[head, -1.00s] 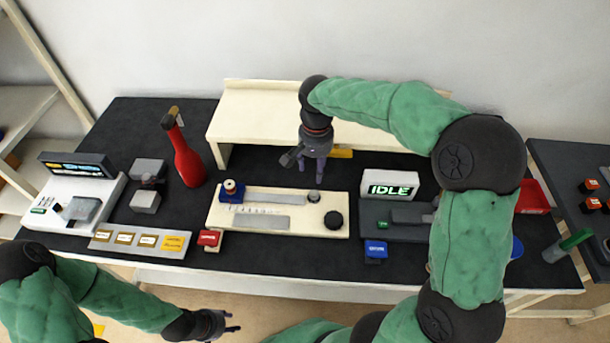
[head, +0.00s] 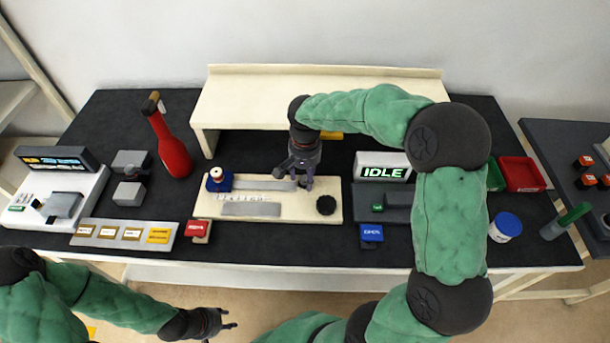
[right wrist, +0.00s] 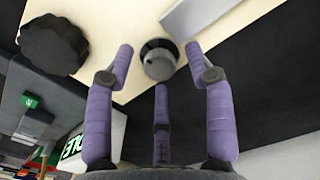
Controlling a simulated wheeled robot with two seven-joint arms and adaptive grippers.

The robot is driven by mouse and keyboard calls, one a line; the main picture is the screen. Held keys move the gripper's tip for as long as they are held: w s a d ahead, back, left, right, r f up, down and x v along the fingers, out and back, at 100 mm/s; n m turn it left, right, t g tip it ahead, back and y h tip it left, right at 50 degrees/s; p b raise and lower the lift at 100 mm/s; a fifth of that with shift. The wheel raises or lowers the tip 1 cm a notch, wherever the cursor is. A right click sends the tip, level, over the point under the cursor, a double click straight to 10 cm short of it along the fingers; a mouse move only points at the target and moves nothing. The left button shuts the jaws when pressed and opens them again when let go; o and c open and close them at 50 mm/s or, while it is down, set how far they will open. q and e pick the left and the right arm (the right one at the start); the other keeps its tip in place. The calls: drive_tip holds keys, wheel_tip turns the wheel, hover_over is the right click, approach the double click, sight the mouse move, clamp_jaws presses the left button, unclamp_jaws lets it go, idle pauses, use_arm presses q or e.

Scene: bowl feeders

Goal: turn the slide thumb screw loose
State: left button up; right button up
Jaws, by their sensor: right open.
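The slide thumb screw is a small grey knob (right wrist: 159,62) with a dark top on the cream plate (head: 285,212). In the right wrist view it sits between the fingertips of my right gripper (right wrist: 160,70), which is open with its purple fingers spread around the knob. None of the fingers clearly grips it. In the head view my right gripper (head: 303,184) hides the knob. A larger black knob (right wrist: 53,44) stands beside it and also shows in the head view (head: 326,205). My left gripper (head: 222,320) hangs empty in front of the table's near edge, its fingers apart.
The cream plate also carries a metal slide (head: 265,185), a scale, and a blue block (head: 219,180) at its left. A cream shelf (head: 230,90) stands behind. An IDLE display box (head: 384,167) is to the right, and a red bottle (head: 170,148) to the left.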

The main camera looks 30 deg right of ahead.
clamp_jaws()
